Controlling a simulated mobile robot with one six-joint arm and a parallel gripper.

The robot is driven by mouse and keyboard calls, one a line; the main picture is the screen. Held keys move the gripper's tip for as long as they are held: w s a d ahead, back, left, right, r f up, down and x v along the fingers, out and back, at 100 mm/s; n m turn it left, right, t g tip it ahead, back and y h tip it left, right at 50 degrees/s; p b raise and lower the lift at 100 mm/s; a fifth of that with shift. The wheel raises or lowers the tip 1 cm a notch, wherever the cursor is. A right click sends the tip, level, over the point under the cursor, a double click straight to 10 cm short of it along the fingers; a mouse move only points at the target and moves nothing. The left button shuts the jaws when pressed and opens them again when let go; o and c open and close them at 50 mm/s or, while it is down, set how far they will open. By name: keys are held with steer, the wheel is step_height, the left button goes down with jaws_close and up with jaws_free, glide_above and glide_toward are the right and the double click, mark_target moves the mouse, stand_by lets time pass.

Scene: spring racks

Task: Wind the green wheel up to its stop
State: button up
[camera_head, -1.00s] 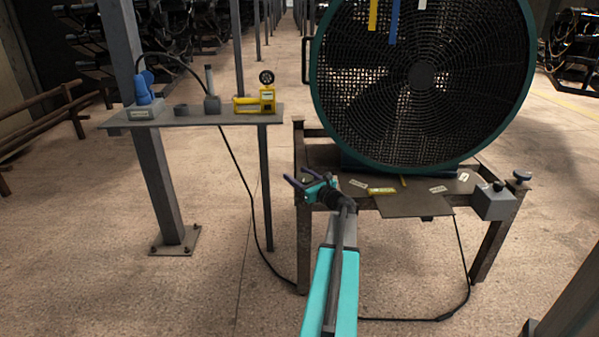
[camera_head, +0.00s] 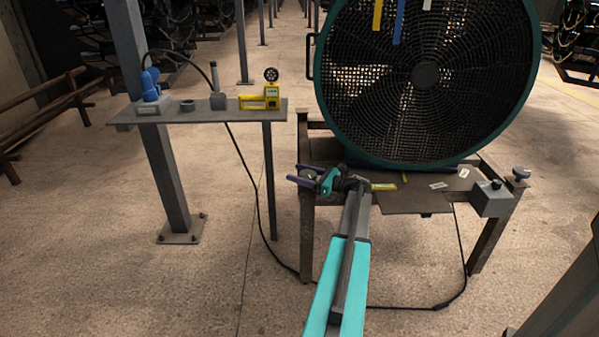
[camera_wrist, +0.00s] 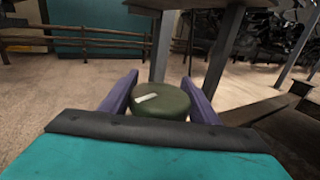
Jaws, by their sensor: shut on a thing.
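The green wheel (camera_wrist: 158,101) is a round, dark green knob with a pale mark on its top. In the wrist view it sits between the two purple fingers of my gripper (camera_wrist: 160,100), which is shut on it. In the head view my gripper (camera_head: 302,176) is at the left front corner of the fan's metal table (camera_head: 412,200). The wheel is small there and mostly covered by the fingers. I cannot tell from these views how far it is turned.
A large caged fan (camera_head: 425,75) stands on the table. A shelf (camera_head: 215,113) at left holds a yellow device (camera_head: 262,97) and a blue item (camera_head: 150,86). A cable (camera_head: 256,190) hangs down to the floor.

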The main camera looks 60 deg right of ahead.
steer(key=shift+r, duration=0.1)
stand_by(0.3)
steer(key=o, duration=1.1)
steer(key=shift+c, duration=0.2)
steer(key=shift+s, duration=0.1)
steer(key=s+d+p, duration=0.1)
steer(key=s+d, duration=0.1)
steer(key=s, duration=1.1)
steer(key=shift+s+d, duration=0.15)
steer(key=shift+s, duration=0.05)
